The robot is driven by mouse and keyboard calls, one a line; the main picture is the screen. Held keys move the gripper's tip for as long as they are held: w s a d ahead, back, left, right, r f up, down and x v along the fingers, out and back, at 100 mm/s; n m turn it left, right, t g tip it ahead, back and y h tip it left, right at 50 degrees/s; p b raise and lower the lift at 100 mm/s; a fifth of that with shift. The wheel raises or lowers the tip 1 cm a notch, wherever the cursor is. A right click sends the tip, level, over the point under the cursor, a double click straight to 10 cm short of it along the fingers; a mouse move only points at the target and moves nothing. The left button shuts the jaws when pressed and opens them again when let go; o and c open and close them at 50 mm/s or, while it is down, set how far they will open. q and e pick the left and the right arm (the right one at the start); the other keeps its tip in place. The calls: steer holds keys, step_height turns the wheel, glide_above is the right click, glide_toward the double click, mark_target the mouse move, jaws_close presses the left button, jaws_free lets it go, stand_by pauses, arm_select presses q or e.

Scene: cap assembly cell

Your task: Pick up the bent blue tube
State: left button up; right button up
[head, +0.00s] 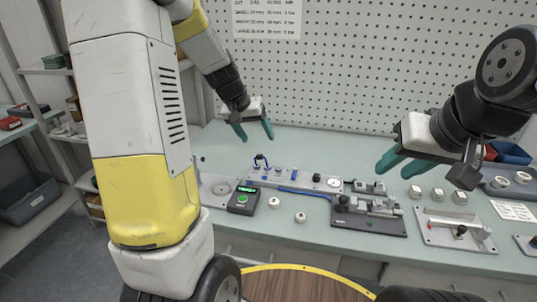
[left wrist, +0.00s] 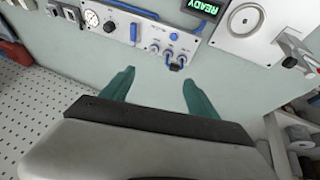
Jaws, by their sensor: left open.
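My left gripper (head: 256,138) is open and empty, teal fingers pointing down, above and behind the tube. The left gripper's fingers also show spread in the left wrist view (left wrist: 157,76). My right gripper (head: 392,172) is open over the right part of the bench, with nothing visible between its fingers.
A longer blue tube (head: 303,192) runs along the panel's front. A control box (head: 243,200) with a green button stands in front left, and two white caps (head: 274,202) sit nearby. A dark fixture (head: 370,217) is to the right. Pegboard (head: 330,70) backs the bench.

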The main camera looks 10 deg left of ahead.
arm_select(q)
glide_toward(259, 155)
step_height(259, 155, down, 2)
steer(key=x, duration=0.8)
steer(key=shift+w+d+f, duration=0.1)
steer(key=shift+w+d, duration=0.15)
steer(key=shift+w, duration=0.25)
steer(key=c, duration=1.4)
steer(key=shift+c, duration=0.2)
